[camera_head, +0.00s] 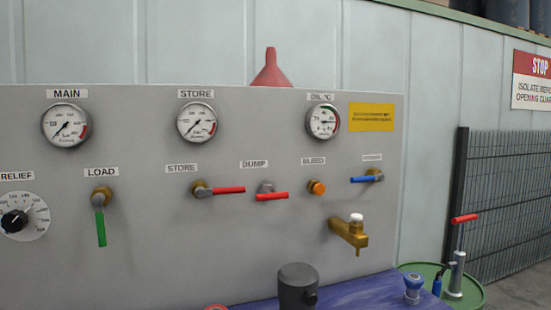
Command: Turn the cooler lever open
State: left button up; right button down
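The lever with a blue handle (367,179) is on the right side of the grey panel, below a small label (372,157) too blurred to read. No other lever label reads cooler. The blue handle lies nearly level, pointing left from its brass valve body (376,173). Nothing touches it. Neither of my grippers shows in the head view.
The panel (140,240) also carries a green load lever (101,228) hanging down and red store (228,190) and dump (272,197) levers, roughly level. An orange bleed button (317,187) and a brass tap (350,234) are near the blue lever. A dark cylinder (298,285) stands in front.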

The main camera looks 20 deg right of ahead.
aim_at(379, 177)
jog(key=z, duration=1.3)
